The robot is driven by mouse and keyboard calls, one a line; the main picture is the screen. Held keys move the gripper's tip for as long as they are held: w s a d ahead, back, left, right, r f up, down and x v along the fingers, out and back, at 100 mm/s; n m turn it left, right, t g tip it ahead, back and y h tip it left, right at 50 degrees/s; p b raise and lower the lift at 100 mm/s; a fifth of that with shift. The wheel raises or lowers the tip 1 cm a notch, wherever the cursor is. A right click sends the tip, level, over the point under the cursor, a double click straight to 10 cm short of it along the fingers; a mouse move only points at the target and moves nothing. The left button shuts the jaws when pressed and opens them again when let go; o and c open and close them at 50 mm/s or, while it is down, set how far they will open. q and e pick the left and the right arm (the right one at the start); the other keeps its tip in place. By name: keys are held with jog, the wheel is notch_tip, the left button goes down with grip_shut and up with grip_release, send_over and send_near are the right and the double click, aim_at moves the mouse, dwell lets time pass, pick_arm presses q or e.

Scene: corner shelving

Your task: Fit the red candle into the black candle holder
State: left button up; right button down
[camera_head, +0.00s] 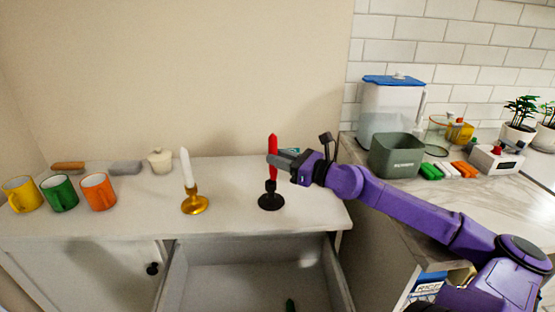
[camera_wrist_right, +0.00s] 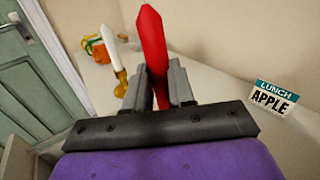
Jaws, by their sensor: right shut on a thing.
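The red candle (camera_head: 273,144) is upright between the fingers of my right gripper (camera_head: 275,160), which is shut on it. In the right wrist view the red candle (camera_wrist_right: 153,50) rises between the two grey fingers of the right gripper (camera_wrist_right: 160,85). The black candle holder (camera_head: 271,198) stands on the white counter directly below the candle. The candle's lower end is at or just above the holder's cup; I cannot tell whether it is inside. The wrist view does not show the black holder. My left gripper is not in view.
A gold holder (camera_head: 195,203) with a white candle (camera_head: 186,168) stands to the left. Yellow, green and orange mugs (camera_head: 98,192) are at far left. An open drawer (camera_head: 250,285) lies below the counter (camera_head: 235,220). A green bin (camera_head: 396,156) stands right, behind my arm.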

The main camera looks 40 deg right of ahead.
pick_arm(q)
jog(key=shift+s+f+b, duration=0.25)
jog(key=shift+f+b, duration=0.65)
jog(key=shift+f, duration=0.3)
pick_arm(e)
jog(key=shift+s+d+r+t, duration=0.1)
jog(key=shift+s+r+t, duration=0.25)
jog(key=shift+r, duration=0.35)
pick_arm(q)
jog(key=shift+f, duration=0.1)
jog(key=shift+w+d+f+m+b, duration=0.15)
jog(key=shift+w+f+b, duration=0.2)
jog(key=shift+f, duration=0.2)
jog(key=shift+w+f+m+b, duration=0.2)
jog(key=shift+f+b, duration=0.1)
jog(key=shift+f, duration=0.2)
pick_arm(e)
jog(key=shift+w+d+f+m+g, duration=0.25)
jog(key=shift+f+m+g, duration=0.1)
jog(key=shift+f+m, duration=0.1)
jog(key=shift+w+d+f+m+g, duration=0.1)
jog(key=shift+w+f+m+g, duration=0.1)
jog(key=shift+f+m+g, duration=0.2)
